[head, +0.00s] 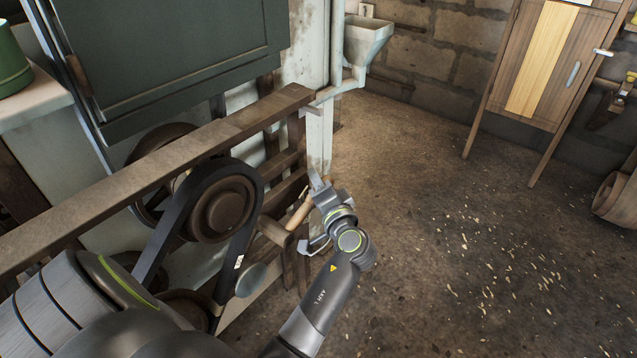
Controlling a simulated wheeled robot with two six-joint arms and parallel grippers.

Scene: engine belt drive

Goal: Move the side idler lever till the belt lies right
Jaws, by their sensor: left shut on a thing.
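The black belt (178,222) loops over a brown pulley (225,210) and runs down to a lower pulley (188,308), which my arm partly hides. A small pale mark shows on the belt's right run. A grey-green round idler (251,280) sits close beside that run; I cannot tell whether it touches. The side idler lever's wooden handle (297,216) sticks out to the right of the frame. My left gripper (309,207) is shut on the handle's end. My right gripper is not in view.
A pale hopper (367,40) hangs at the back. A wooden cabinet (545,60) stands back right. The floor (450,220) to the right is open, with scattered bits.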

